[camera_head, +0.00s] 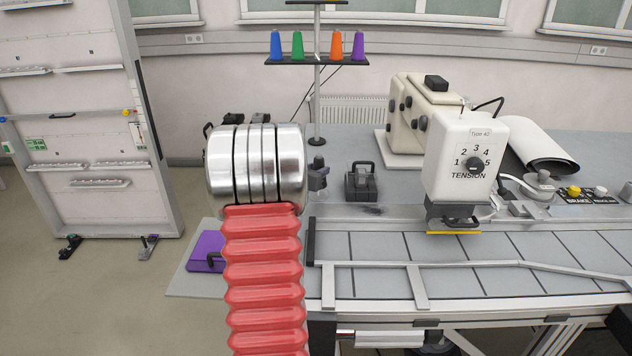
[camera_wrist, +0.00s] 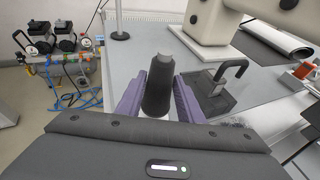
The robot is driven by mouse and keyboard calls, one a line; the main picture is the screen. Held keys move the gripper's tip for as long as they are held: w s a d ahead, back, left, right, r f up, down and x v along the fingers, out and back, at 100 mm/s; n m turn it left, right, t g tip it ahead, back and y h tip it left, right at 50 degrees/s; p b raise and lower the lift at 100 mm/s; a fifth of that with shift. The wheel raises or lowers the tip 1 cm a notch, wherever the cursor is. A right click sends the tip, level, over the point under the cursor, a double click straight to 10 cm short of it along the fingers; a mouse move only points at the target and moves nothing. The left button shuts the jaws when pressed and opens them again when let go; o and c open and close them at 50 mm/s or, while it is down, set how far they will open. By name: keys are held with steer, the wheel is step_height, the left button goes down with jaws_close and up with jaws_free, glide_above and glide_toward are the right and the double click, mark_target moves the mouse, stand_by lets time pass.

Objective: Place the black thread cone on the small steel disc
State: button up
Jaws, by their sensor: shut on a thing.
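The black thread cone (camera_wrist: 158,88) stands between the purple fingers of my gripper (camera_wrist: 158,100) in the wrist view. My gripper is shut on it. In the head view, my arm hides most of the gripper; a dark piece, seemingly the cone (camera_head: 316,177), shows just right of the arm. A pale patch shows at the cone's lower end in the wrist view; I cannot tell whether it is the small steel disc. The disc is not clearly visible in either view.
A black block with a handle (camera_head: 361,182) stands right of the cone. A thread stand (camera_head: 317,90) with several coloured cones rises behind. The cream sewing machine (camera_head: 465,155) is further right. A purple case (camera_head: 204,259) lies left of my arm.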

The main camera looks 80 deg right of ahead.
steer(key=shift+f, duration=0.1)
steer(key=shift+f, duration=1.75)
steer(key=o, duration=1.1)
steer(key=shift+v, duration=6)
